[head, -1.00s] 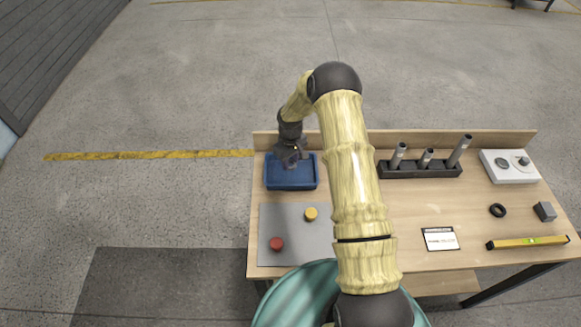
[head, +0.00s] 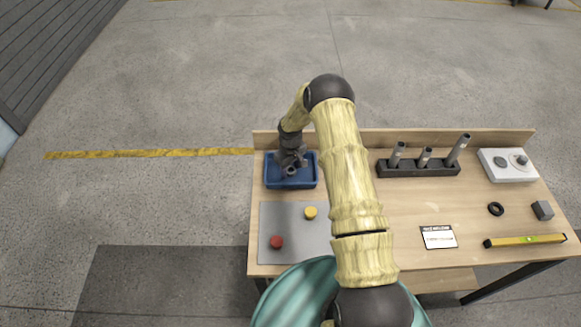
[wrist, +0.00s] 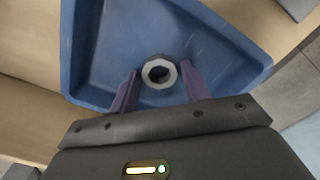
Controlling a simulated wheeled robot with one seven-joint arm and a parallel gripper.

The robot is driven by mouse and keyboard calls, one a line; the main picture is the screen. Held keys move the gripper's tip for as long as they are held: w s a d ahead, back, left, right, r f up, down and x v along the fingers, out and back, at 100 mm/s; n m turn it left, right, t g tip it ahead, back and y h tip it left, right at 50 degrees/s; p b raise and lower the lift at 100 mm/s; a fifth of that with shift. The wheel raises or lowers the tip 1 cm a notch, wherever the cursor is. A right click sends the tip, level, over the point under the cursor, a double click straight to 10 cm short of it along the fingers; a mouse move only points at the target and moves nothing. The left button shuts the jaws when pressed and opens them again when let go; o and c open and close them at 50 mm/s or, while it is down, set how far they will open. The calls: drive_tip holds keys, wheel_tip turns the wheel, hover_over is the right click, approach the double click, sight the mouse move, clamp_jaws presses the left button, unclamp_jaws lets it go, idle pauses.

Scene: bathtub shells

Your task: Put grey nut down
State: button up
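The grey nut (wrist: 160,72) is a ring with a faceted outer edge and a dark hole. In the wrist view it is between my fingertips, over or on the floor of the blue tray (wrist: 85,70). My gripper (wrist: 160,74) appears open, with a narrow gap between each finger and the nut. In the head view my gripper (head: 291,165) is down in the blue tray (head: 300,186), with the nut (head: 290,171) at its tips. Whether the nut touches the tray floor is hard to tell.
In front of the tray is a grey mat (head: 290,222) with a red piece (head: 276,242) and a yellow piece (head: 310,213).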

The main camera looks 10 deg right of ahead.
drive_tip(key=shift+o, duration=0.2)
drive_tip(key=shift+r, duration=0.1)
drive_tip(key=shift+r, duration=0.15)
wheel_tip(320, 180, up, 12)
drive_tip(key=b, duration=0.3)
drive_tip(key=shift+b, duration=0.35)
drive_tip(key=s+r+m+t, duration=0.1)
drive_tip(key=s+r+m, duration=0.1)
drive_tip(key=s+r, duration=0.3)
drive_tip(key=s+r+m, duration=0.2)
drive_tip(key=s+r, duration=0.3)
drive_tip(key=s, duration=0.8)
drive_tip(key=s+r+m+t, duration=0.1)
drive_tip(key=s+r, duration=0.4)
drive_tip(key=s, duration=0.4)
drive_tip(key=shift+s+m+t, duration=0.3)
drive_tip(key=shift+m, duration=0.1)
